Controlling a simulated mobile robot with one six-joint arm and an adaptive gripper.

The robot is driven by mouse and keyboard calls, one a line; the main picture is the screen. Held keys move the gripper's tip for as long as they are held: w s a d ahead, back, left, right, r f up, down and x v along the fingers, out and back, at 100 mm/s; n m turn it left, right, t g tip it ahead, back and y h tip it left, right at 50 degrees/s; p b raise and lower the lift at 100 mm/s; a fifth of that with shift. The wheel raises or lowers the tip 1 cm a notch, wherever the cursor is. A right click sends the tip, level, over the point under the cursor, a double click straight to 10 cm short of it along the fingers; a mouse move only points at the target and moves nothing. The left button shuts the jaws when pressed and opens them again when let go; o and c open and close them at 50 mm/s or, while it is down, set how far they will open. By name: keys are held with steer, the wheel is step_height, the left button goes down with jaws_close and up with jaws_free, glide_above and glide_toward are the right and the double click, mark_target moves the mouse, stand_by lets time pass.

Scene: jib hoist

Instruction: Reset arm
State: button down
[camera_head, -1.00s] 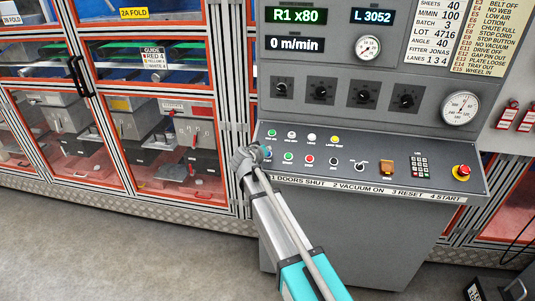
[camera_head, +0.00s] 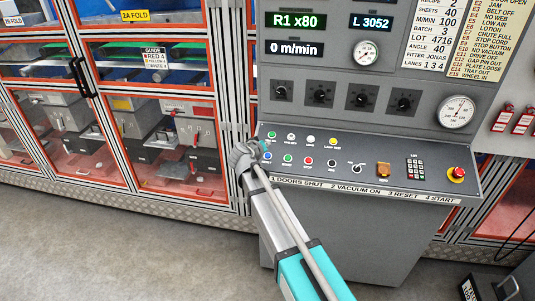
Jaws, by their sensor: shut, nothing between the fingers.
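My arm reaches up from the bottom of the picture to the left end of the sloping control panel (camera_head: 420,192). My gripper (camera_head: 262,150) is at that left end, close to a blue button (camera_head: 267,155) and a green one (camera_head: 271,135). It is shut and holds nothing that I can see. The wrist hides part of the fingers, and I cannot tell whether they touch the panel.
The console has displays (camera_head: 295,21), black knobs (camera_head: 320,95) and a red emergency stop (camera_head: 457,174). Glazed cabinets with orange frames (camera_head: 165,94) stand to the left. Red tags (camera_head: 513,117) hang at right. The floor at lower left (camera_head: 110,250) is clear.

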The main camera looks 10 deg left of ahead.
stand_by(0.7)
steer(key=s+d+f+m+g+h, duration=0.1)
steer(key=s+d+f+g, duration=0.15)
steer(key=d, duration=0.45)
steer(key=s+d+f+m+g, duration=0.1)
steer(key=s+d+f+g, duration=0.15)
steer(key=d, duration=0.55)
steer(key=s+d+f+m+g+h, duration=0.1)
steer(key=s+d+f+g, duration=0.1)
steer(key=s+d, duration=0.35)
steer(key=s+d+f+g+y, duration=0.2)
steer(key=s+d+g, duration=0.1)
steer(key=s+d, duration=0.3)
steer(key=s+d+f+m+g+y, duration=0.1)
steer(key=s+d+f+g+y, duration=0.1)
steer(key=s+d, duration=0.5)
steer(key=s+g+y, duration=0.1)
steer(key=s, duration=0.2)
steer(key=shift+s+d+f+m, duration=0.15)
steer(key=shift+d+f+m, duration=0.15)
steer(key=shift+f, duration=0.05)
